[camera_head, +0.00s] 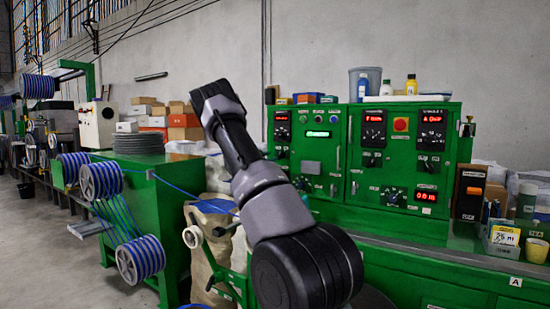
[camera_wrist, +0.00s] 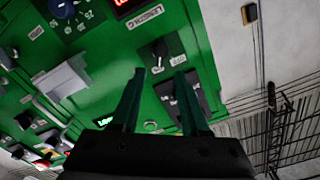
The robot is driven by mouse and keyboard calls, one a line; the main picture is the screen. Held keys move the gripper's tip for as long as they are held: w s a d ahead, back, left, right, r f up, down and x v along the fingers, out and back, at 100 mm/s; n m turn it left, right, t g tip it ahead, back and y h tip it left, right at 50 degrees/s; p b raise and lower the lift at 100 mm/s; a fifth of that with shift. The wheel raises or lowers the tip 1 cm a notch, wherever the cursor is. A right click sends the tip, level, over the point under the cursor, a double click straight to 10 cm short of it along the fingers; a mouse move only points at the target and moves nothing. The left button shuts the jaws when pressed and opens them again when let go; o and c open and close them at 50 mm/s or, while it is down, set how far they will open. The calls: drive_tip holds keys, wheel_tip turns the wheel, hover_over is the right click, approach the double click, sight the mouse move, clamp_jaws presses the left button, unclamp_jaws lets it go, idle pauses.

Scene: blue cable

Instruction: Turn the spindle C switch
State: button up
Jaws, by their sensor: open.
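A green control panel (camera_head: 388,165) stands to the right of my arm in the head view. Its face carries several black knobs, red displays and small labels, too small there to read surely.
A red push button (camera_head: 401,125) sits on the panel's upper part. Bottles and bins (camera_head: 365,84) stand on top of the cabinet. Spools of blue cable (camera_head: 98,180) and a green machine stand at left. A yellow box (camera_head: 503,237) is on the right-hand bench.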

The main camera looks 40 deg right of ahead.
drive_tip(key=shift+v, duration=1.6)
